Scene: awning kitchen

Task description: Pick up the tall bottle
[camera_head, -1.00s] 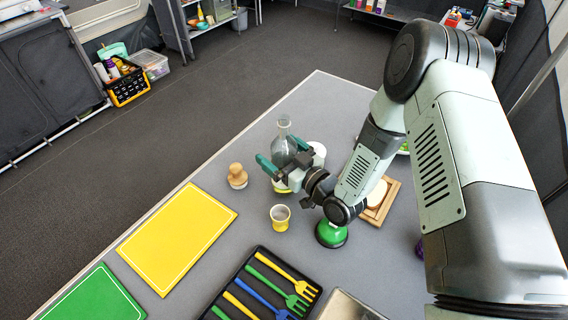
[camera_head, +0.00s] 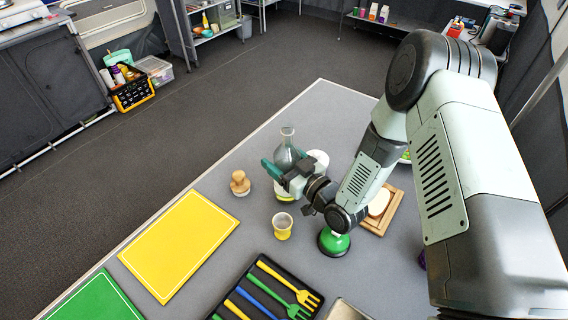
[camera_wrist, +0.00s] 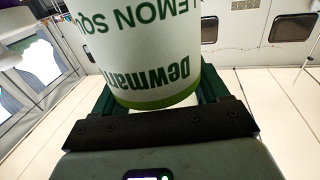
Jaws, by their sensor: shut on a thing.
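The tall bottle (camera_head: 286,153) has a clear grey body and a narrow neck. It stands upright near the table's far left edge in the head view. My gripper (camera_head: 284,170) is shut around it from the near right side, below the neck. The gripper and wrist hide part of the bottle's lower body. In the wrist view, a white label (camera_wrist: 150,60) with green lettering, reading upside down, and a green band fills the space between the green fingers (camera_wrist: 160,98). I cannot tell whether the bottle's base touches the table.
A white round item (camera_head: 319,157) stands close behind my wrist.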

